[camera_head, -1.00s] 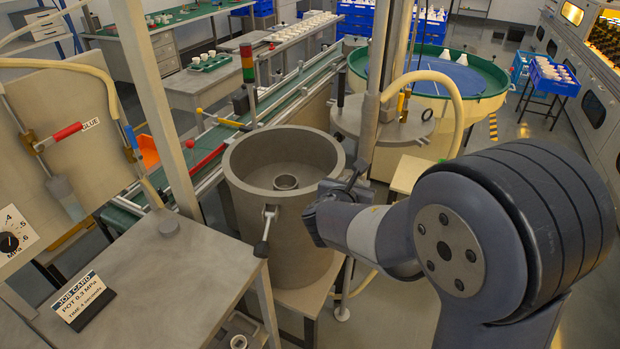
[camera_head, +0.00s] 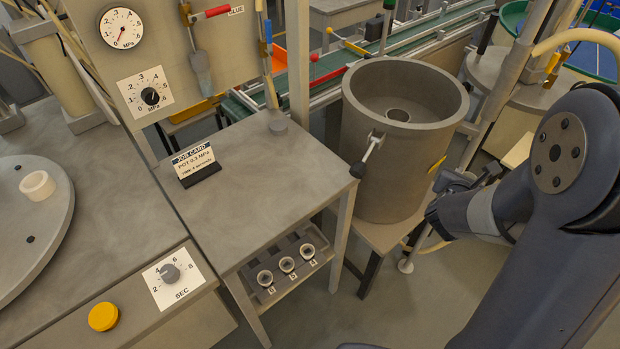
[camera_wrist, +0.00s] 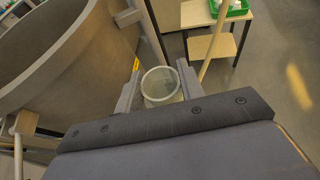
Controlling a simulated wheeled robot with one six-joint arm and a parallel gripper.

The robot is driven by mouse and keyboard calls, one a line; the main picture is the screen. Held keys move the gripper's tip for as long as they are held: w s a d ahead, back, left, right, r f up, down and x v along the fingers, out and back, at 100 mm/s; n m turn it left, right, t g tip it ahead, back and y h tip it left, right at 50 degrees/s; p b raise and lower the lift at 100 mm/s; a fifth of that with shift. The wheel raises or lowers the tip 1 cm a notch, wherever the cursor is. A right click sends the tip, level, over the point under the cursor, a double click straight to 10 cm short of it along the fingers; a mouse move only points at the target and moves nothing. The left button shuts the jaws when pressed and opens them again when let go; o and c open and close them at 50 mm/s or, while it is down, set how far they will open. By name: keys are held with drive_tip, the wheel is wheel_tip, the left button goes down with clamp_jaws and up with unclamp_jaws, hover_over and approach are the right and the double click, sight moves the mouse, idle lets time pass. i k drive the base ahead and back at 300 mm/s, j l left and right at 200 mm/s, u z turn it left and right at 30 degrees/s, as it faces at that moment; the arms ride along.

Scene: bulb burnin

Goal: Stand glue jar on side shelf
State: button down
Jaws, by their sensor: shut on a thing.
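My gripper (camera_wrist: 160,90) is shut on a translucent, round glue jar (camera_wrist: 161,83), which sits between its two fingers in the wrist view. In the head view my gripper (camera_head: 455,183) is just right of the big grey pot, and the jar cannot be made out there. I cannot tell which surface is the side shelf.
The grey pot (camera_head: 390,150), with a lever on its front, stands between the table and my gripper. A gauge panel (camera_head: 165,55) rises behind the table. A counter with a round plate (camera_head: 30,215) and a yellow button (camera_head: 103,317) is at left. The table's front middle is bare.

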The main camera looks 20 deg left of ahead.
sight(297, 176)
drive_tip(key=i+l+u, duration=0.1)
drive_tip(key=l+u, duration=0.35)
drive_tip(key=i+l+u, duration=0.1)
drive_tip(key=l+u, duration=0.85)
drive_tip(key=k+j, duration=0.05)
drive_tip(key=j, duration=0.05)
